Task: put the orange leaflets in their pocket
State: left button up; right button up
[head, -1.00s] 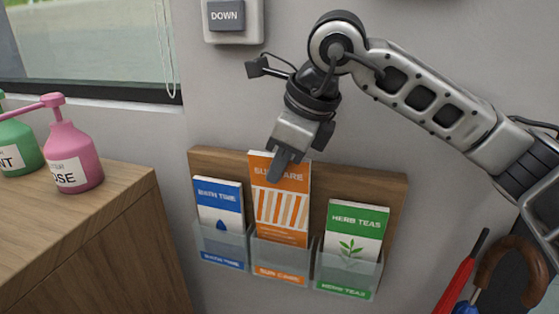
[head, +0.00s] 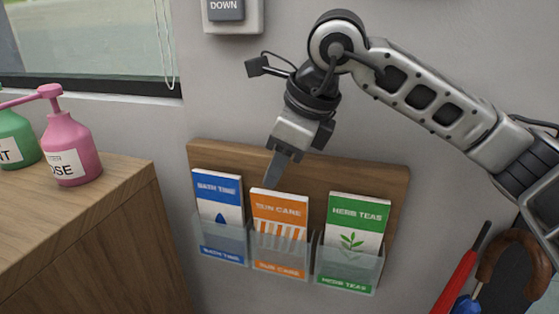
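The orange "SUN CARE" leaflets (head: 279,208) stand upright in the middle clear pocket (head: 280,262) of a wooden wall rack, their top about level with the neighbouring leaflets. My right gripper (head: 273,181) points down just above their top edge, near its left part. Its fingers show nearly edge-on, so their opening is hard to judge, and nothing hangs from them. My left gripper is not in view.
Blue "BATH TIME" leaflets (head: 218,203) fill the left pocket and green "HERB TEAS" leaflets (head: 356,222) the right one. A wooden counter (head: 85,235) with a pink pump bottle (head: 69,150) stands at left. Umbrellas (head: 463,275) are at lower right.

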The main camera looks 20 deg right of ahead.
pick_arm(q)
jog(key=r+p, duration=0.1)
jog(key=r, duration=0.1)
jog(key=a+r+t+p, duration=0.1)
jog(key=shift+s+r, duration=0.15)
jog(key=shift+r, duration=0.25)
pick_arm(e)
jog(key=v, duration=1.6)
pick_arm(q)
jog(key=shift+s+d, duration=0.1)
pick_arm(e)
jog(key=shift+w, duration=0.1)
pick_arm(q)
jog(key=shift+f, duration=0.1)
